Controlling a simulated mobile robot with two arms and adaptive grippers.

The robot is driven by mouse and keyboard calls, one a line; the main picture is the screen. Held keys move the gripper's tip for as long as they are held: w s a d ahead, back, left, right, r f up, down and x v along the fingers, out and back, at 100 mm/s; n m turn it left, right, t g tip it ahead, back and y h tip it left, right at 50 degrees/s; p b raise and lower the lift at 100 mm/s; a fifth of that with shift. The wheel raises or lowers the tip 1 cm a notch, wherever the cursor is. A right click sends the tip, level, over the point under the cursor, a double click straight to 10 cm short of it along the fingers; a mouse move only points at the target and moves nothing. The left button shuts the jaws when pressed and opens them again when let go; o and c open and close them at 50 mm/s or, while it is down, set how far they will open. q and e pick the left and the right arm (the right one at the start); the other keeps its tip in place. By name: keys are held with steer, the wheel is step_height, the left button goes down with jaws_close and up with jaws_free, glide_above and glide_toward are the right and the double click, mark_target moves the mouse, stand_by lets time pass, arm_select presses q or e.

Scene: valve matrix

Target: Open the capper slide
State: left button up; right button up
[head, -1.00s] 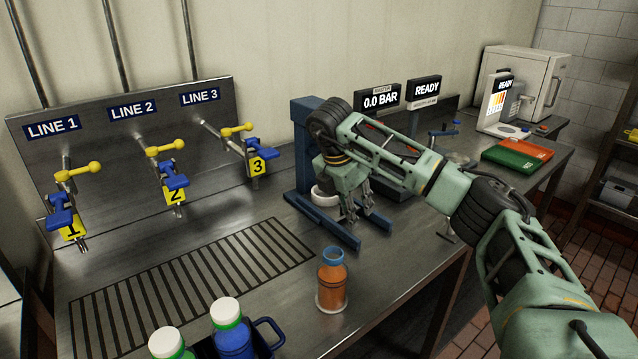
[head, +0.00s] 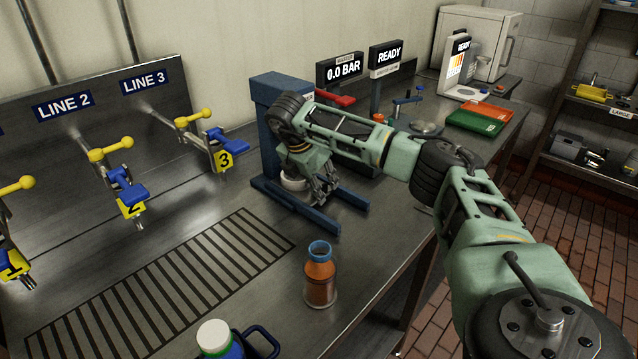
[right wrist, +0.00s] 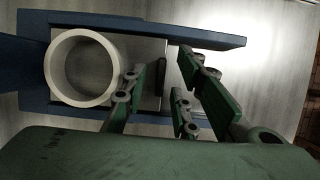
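The capper is a blue stand (head: 278,95) with two blue rails lying on the steel bench. A white ring (head: 292,183) sits between the rails at the foot of the stand. It also shows in the right wrist view (right wrist: 62,68) as a round, hollow cup. My right gripper (head: 326,190) hangs low over the rails, just in front of the ring. In the right wrist view its fingers (right wrist: 158,92) are apart, with a thin dark upright bar (right wrist: 161,78) seen between them. Whether they touch the bar cannot be told. My left gripper is out of view.
An orange bottle with a blue cap (head: 320,272) stands in front of the rails. A bottle with a white cap (head: 214,338) is at the bottom edge. Valves with yellow handles (head: 110,148) line the left wall. Red and green trays (head: 475,118) lie farther right.

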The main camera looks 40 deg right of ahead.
steer(key=shift+d+f, duration=0.1)
steer(key=shift+f, duration=0.05)
jaws_close()
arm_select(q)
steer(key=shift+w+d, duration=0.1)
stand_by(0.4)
